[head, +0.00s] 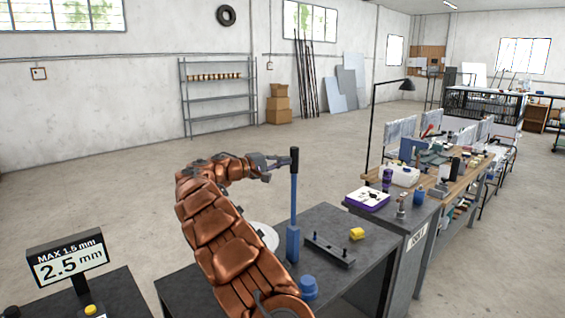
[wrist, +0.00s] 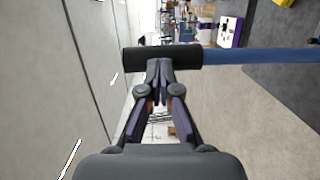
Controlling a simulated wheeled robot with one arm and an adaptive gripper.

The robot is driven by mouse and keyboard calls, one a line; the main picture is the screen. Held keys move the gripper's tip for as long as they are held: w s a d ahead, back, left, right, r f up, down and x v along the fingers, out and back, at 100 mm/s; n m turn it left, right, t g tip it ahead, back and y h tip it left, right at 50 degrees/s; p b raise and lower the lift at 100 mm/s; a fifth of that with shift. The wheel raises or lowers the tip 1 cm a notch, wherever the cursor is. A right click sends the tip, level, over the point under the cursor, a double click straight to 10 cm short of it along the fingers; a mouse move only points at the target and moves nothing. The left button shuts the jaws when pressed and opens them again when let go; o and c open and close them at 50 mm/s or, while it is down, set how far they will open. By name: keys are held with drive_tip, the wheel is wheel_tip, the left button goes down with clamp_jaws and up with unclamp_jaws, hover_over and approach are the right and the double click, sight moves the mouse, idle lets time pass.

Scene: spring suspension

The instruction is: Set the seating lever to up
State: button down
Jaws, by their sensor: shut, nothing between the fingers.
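The seating lever is a blue shaft (head: 294,205) with a black handle (head: 295,158) on top. It stands upright from a blue base on the dark table. In the wrist view the black handle (wrist: 135,58) lies across the picture just beyond the fingertips, with the blue shaft (wrist: 260,55) running off right. My gripper (head: 284,163) is shut and empty, at the left side of the handle. In the wrist view the tips of my gripper (wrist: 158,70) meet the handle's edge; I cannot tell whether they touch it.
The table (head: 335,222) also bears a dark block with pegs (head: 329,250), a yellow piece (head: 357,234) and a blue knob (head: 308,288). A display (head: 68,262) reads "MAX 1.5 mm" and "2.5 mm". A workbench with tools stands right. The floor behind the lever is open.

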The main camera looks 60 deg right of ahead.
drive_tip(key=b+v, duration=0.4)
drive_tip(key=v, duration=1)
drive_tip(key=shift+f, duration=0.3)
drive_tip(key=shift+a, duration=0.1)
drive_tip(key=s+a+f+n+t+y, duration=0.1)
drive_tip(key=s+a+f+y, duration=0.4)
drive_tip(key=a, duration=1)
drive_tip(key=s+a+f+n+t+y, duration=0.2)
drive_tip(key=s+a+f+y, duration=0.3)
drive_tip(key=s+a+f, duration=0.6)
drive_tip(key=s+a+f+n+t+y, duration=0.2)
drive_tip(key=s+a+f+y, duration=0.3)
drive_tip(key=s+a, duration=1.1)
drive_tip(key=a+f+t, duration=0.1)
drive_tip(key=a+f, duration=0.2)
drive_tip(key=a, duration=0.2)
drive_tip(key=shift+a+y, duration=0.25)
drive_tip(key=shift+y, duration=0.05)
